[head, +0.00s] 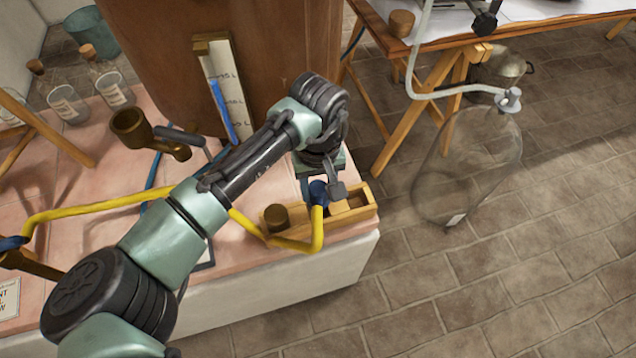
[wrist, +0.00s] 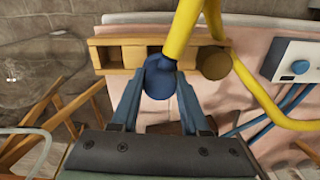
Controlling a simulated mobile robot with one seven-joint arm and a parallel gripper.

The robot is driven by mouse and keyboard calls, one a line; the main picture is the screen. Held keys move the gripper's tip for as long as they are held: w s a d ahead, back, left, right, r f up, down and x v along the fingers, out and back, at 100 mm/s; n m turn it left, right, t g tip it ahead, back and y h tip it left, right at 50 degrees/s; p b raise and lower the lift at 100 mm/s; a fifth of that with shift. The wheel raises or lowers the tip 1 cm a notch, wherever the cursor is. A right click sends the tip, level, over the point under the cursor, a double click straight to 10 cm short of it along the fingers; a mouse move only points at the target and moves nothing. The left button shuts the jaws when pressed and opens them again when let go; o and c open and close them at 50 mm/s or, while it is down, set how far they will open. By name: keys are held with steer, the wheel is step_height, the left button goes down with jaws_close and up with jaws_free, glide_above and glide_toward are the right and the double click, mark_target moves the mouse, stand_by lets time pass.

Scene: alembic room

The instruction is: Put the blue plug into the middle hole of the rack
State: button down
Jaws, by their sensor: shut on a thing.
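The blue plug (head: 318,191) is on the end of a yellow hose (head: 318,228). My gripper (head: 326,188) is shut on it, with a finger on each side of the plug (wrist: 158,80) in the wrist view. The wooden rack (head: 350,221) lies along the table's edge. In the wrist view the rack (wrist: 104,70) shows an open compartment at its left, and a brown round plug (wrist: 214,63) sits at its right end. The blue plug is over or close beside the rack's middle; the hose and plug hide that hole, so I cannot tell whether the plug is in it.
The yellow hose runs left across the pink tiled table (head: 90,185). A large glass vessel (head: 465,165) is on the floor at the right. The floor in front is clear.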

steer(key=shift+f+b, duration=0.3)
steer(key=shift+f, duration=1.35)
stand_by(2.3)
steer(key=shift+f+p, duration=0.55)
steer(key=shift+f, duration=0.15)
stand_by(2.3)
steer(key=shift+c, duration=1.6)
jaws_free()
